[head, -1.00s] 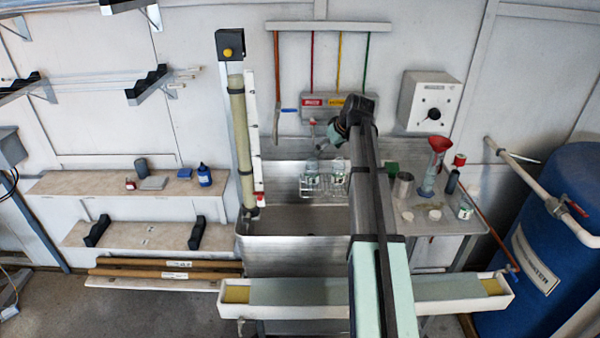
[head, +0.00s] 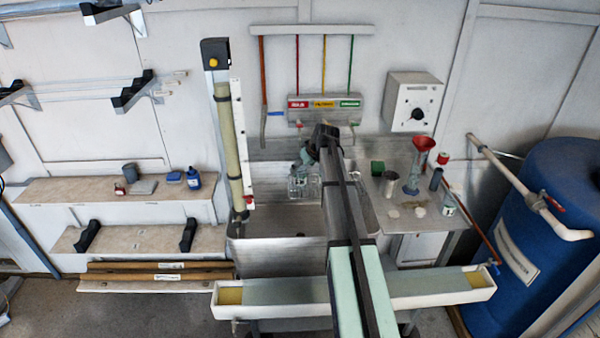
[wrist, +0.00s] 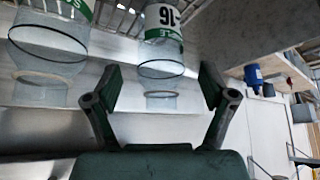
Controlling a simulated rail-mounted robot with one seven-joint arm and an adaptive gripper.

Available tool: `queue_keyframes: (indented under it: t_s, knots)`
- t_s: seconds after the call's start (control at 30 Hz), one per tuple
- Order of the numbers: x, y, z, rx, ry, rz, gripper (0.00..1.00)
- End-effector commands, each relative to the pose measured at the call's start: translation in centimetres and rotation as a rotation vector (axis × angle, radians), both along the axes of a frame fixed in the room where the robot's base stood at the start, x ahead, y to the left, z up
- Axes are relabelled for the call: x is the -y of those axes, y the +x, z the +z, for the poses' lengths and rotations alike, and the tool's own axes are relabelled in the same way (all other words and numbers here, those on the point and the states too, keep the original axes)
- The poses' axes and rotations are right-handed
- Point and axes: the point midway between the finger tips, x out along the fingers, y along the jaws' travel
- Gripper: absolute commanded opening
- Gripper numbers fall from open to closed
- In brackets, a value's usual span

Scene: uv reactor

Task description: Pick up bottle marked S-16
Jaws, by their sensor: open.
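The bottle marked 16 (wrist: 162,68) is clear glass with a white and green label. In the wrist view it appears upside down, beyond the gap between my fingers. My gripper (wrist: 162,86) is open, with one finger to each side of that gap and nothing gripped. A second clear bottle (wrist: 48,45) with a similar label stands to the left in the wrist view. In the head view clear bottles (head: 298,185) stand by the sink, below my gripper (head: 306,160). Their markings are too small to read there, and my arm hides part of that area.
A metal sink (head: 275,255) surrounds the bottle area. A tall yellowish tube (head: 229,130) stands left of it. A steel side table (head: 420,225) at right holds a cup, a red funnel and small containers. A long white trough (head: 420,303) crosses in front.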

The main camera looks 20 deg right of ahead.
Motion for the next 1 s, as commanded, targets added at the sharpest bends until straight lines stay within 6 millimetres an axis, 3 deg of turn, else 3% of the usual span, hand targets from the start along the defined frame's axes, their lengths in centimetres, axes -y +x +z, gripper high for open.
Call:
queue_keyframes:
  t_s: [0.27, 0.5, 0.67, 1.0]
  knots:
    - [-0.5, 1.8, -2.5, -0.001, 0.001, 0.001, 0.83]
    - [-0.5, 1.8, -2.7, 0.0, 0.0, 0.0, 0.83]
    - [-0.5, 1.8, -2.7, 0.0, 0.0, 0.0, 0.26]
    - [-0.5, 1.8, -2.7, 0.0, 0.0, 0.0, 0.25]
